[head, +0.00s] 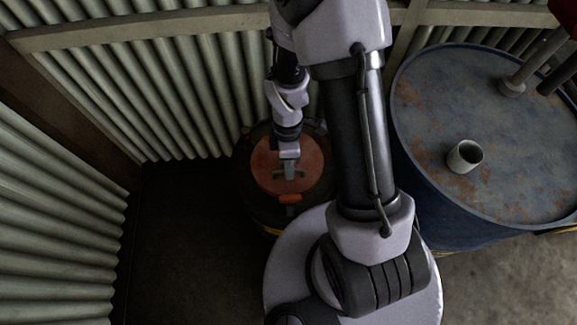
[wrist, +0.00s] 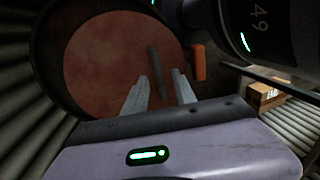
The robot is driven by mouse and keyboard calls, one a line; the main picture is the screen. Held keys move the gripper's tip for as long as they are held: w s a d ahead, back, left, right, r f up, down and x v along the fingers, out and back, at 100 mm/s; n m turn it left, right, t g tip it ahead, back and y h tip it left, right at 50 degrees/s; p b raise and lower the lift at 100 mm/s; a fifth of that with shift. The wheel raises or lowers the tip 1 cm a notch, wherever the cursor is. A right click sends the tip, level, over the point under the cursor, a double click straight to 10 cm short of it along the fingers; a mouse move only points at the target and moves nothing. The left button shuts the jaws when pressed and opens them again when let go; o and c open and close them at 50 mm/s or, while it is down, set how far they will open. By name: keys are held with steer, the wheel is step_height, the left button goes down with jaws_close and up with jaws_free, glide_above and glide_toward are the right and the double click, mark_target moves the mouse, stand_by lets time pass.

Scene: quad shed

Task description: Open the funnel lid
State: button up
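The funnel lid (head: 268,160) is a round, dull red disc on top of a dark round container (head: 246,196), left of my upper arm in the head view. It lies flat and looks closed. A grey bar handle (wrist: 154,66) crosses the lid's face, and an orange tab (head: 290,198) sits at its rim. The tab also shows in the wrist view (wrist: 198,62). My gripper (head: 289,172) points down over the middle of the lid. In the wrist view its two fingers (wrist: 160,82) are apart, with the bar between or just beyond them. Contact cannot be told.
A large rusty blue drum (head: 430,110) with a short pipe stub (head: 465,157) stands at the right. Corrugated metal walls (head: 130,95) close in behind and at left. Dark floor at lower left is clear. A cardboard box (wrist: 264,95) shows in the wrist view.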

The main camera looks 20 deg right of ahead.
jaws_close()
stand_by(1.5)
